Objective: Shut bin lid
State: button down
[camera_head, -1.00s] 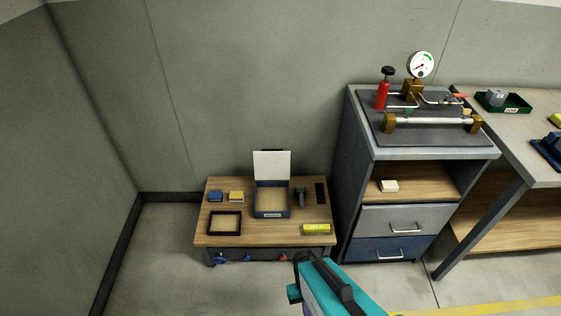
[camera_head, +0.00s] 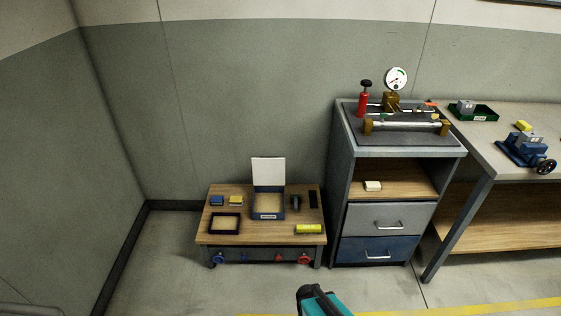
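The bin (camera_head: 267,214) is a blue open box with a tan inside, standing on a low wooden table (camera_head: 230,240). Its white lid (camera_head: 268,171) stands upright at the back edge, so the bin is open. My arm shows at the bottom middle as a teal and black part (camera_head: 322,302), in front of and below the table, well apart from the bin. Its fingertips cannot be made out.
On the table lie a dark frame (camera_head: 225,223), a blue block (camera_head: 217,200), a yellow block (camera_head: 236,200), a yellow item (camera_head: 309,229) and a dark upright tool (camera_head: 295,202). A drawer cabinet (camera_head: 388,216) stands close right. Floor in front is clear.

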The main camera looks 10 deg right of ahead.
aim_at(265, 171)
jog(key=k, duration=0.6)
jog(key=u, duration=0.5)
jog(key=i, duration=1.75)
jog(key=z, duration=0.4)
